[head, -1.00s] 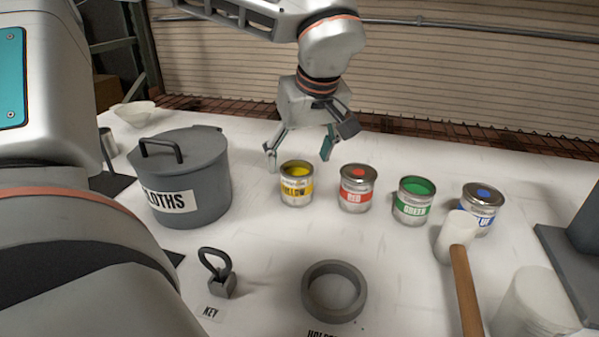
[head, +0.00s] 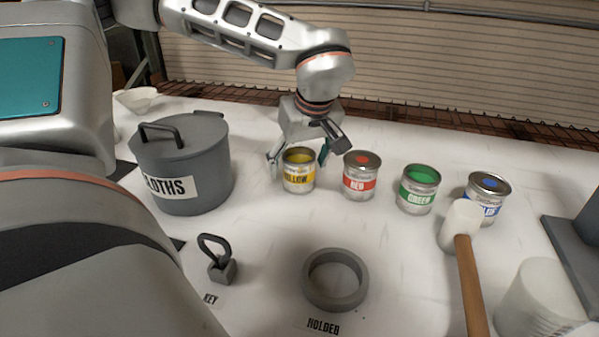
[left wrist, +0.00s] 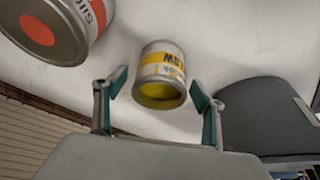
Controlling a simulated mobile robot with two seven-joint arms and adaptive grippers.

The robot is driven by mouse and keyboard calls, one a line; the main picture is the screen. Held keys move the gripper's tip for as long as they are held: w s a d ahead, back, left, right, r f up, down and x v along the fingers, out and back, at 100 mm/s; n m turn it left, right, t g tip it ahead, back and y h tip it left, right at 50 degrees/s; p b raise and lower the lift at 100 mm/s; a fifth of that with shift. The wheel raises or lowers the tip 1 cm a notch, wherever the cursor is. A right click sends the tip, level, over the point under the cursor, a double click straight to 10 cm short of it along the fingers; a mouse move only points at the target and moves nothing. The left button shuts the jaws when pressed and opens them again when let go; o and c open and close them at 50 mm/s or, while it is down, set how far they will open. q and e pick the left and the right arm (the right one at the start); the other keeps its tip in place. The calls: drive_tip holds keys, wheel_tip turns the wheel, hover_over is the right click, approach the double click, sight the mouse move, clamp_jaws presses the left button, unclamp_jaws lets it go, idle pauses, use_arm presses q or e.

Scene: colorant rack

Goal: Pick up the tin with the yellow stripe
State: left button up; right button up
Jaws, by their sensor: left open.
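The tin with the yellow stripe (head: 299,176) stands upright on the white table, its open top showing yellow. It also shows in the left wrist view (left wrist: 161,72), upside down in the picture and between the fingers. My left gripper (head: 300,160) is open and low behind the tin, with one finger toward each side of it. In the left wrist view the gripper (left wrist: 160,92) shows a gap on both sides of the tin. My right gripper is not in view.
A red tin (head: 360,183) stands close to the right of the yellow one, also in the left wrist view (left wrist: 60,30). Green (head: 416,195) and blue (head: 490,187) tins follow. A grey CLOTHS pot (head: 190,150) is left. A mallet (head: 468,270), ring holder (head: 310,290) and key weight (head: 222,270) lie nearer.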

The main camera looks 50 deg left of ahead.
use_arm(q)
drive_tip(key=c, duration=1.4)
drive_tip(key=shift+r, duration=0.15)
drive_tip(key=shift+r, duration=1.2)
drive_tip(key=shift+r+p, duration=1.45)
drive_tip(key=shift+r, duration=7.1)
